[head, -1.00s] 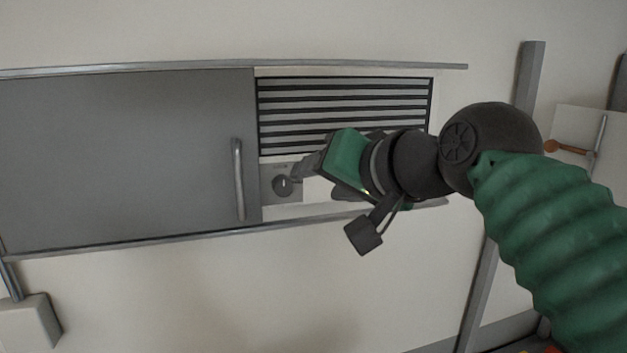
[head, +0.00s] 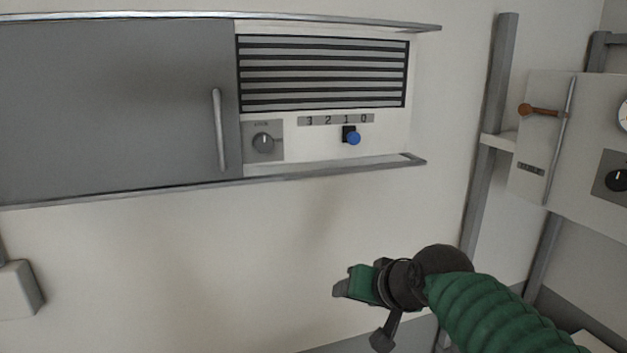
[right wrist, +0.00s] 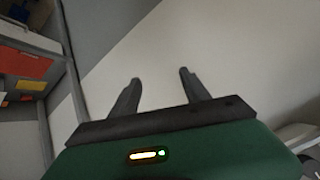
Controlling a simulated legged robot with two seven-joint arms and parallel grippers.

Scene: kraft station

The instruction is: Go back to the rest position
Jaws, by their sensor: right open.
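My right gripper (head: 342,288) is low in the head view, below the wall panel and in front of the bare wall, touching nothing that I can see. In the right wrist view its two dark fingers (right wrist: 158,86) stand apart with nothing between them. My left gripper is in neither view.
The wall unit has a grey sliding door (head: 110,105) with a handle (head: 219,130), a vent grille (head: 322,72), a round knob (head: 263,142) and a blue-knobbed slider (head: 353,138) near the "1" and "0" marks.

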